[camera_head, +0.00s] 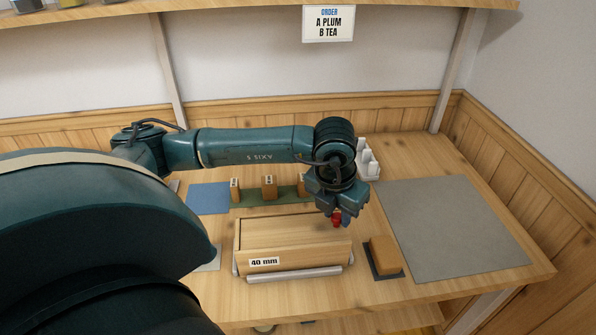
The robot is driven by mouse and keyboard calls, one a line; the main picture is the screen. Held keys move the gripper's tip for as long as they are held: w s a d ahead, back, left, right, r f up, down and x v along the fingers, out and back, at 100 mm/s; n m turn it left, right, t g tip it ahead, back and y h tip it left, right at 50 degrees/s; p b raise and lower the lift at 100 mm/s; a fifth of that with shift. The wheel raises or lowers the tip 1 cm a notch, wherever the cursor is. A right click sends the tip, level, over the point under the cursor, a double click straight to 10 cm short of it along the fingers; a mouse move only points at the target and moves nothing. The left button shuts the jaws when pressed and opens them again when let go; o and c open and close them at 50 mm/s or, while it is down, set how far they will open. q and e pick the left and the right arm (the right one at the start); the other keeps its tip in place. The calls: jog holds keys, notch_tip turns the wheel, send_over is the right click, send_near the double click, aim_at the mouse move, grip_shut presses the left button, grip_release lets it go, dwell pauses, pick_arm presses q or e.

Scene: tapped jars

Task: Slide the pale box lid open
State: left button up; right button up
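The pale wooden box (290,262) sits in the middle of the table, with a "40 mm" label on its front. Its flat pale lid (285,231) covers the top; I see no gap into the box. My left gripper (341,222) points down over the right end of the lid, near its back corner. A small red piece (336,219) shows at the fingertips; I cannot tell whether it is a knob on the lid or part of the gripper. The finger gap is too small to read. My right gripper is not in view.
A metal bar (294,274) lies along the box's front. A brown block (383,253) on a dark pad stands to the right. Behind are a green strip (285,195) with wooden blocks, a blue mat (208,197) and a white rack (368,160). A grey mat (445,222) is bare.

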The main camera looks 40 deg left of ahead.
pick_arm(q)
jog(key=c, duration=0.6)
jog(key=shift+o, duration=0.2)
jog(key=shift+w+d+b, duration=0.6)
jog(key=shift+w+d, duration=1.15)
jog(key=shift+w, duration=0.3)
jog(key=shift+w+d+b, duration=0.75)
jog(key=shift+w+d, duration=1)
jog(key=shift+w, duration=0.25)
jog(key=shift+w+d+b, duration=0.75)
jog(key=shift+w+d, duration=1)
jog(key=shift+w, duration=0.35)
